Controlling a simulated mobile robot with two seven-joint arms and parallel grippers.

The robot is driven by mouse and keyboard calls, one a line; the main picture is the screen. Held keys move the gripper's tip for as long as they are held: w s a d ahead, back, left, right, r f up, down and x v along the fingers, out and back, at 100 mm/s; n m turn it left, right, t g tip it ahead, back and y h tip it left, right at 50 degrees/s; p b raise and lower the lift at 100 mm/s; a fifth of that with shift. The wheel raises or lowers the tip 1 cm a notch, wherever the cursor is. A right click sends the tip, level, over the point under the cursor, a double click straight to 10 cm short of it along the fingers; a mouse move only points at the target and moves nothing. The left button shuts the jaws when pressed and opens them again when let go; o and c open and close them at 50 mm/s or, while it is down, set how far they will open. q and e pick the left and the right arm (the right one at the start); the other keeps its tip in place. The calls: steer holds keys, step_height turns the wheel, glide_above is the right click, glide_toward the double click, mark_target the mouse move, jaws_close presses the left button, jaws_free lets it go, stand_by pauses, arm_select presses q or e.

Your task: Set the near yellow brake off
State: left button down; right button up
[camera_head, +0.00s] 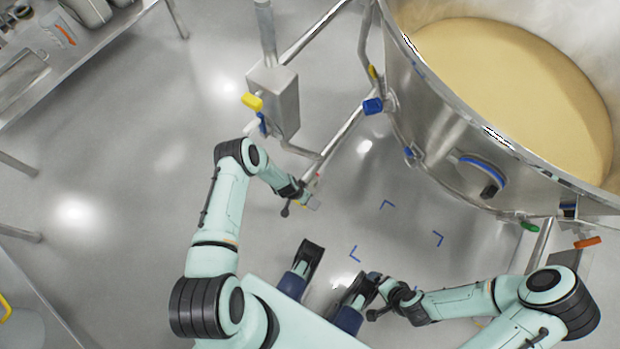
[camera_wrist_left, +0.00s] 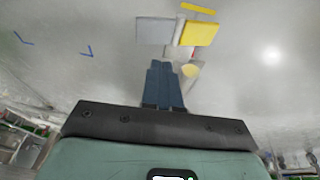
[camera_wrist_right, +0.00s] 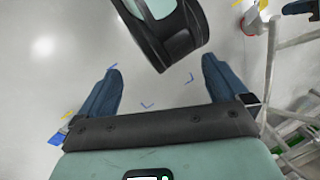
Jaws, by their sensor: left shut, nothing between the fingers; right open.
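The near yellow brake pedal (camera_wrist_left: 201,33) shows in the left wrist view, beside a grey pedal (camera_wrist_left: 156,30) with a pale and red part between them. In the head view only a small yellow bit (camera_head: 298,206) shows beside the grey pedal (camera_head: 313,203), at the foot of the vessel's frame. My left gripper (camera_wrist_left: 165,66) is shut and empty, its fingertips close to the pedals; I cannot tell whether they touch. It partly hides the brake in the head view (camera_head: 301,196). My right gripper (camera_wrist_right: 160,82) is open and empty, over clear floor, away from the brake.
A large steel vessel (camera_head: 440,125) of pale powder fills the upper right. Blue corner marks (camera_head: 388,204) lie on open floor. A steel table (camera_head: 75,60) is at upper left.

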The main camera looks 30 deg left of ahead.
mark_target(312, 203)
arm_select(q)
steer(key=b+x, duration=0.1)
steer(key=x, duration=0.1)
steer(key=b+x, duration=0.1)
steer(key=x, duration=0.5)
steer(key=shift+s+d+f+b, duration=0.15)
steer(key=shift+s+d+b, duration=0.15)
steer(key=shift+s+b, duration=0.1)
steer(key=shift+d+f, duration=0.15)
steer(key=shift+f, duration=0.3)
arm_select(e)
steer(key=w+d+f+t+h, duration=0.1)
steer(key=w+d+f, duration=0.2)
steer(key=w+f, duration=0.1)
steer(key=shift+w+t, duration=0.3)
steer(key=shift+w, duration=0.5)
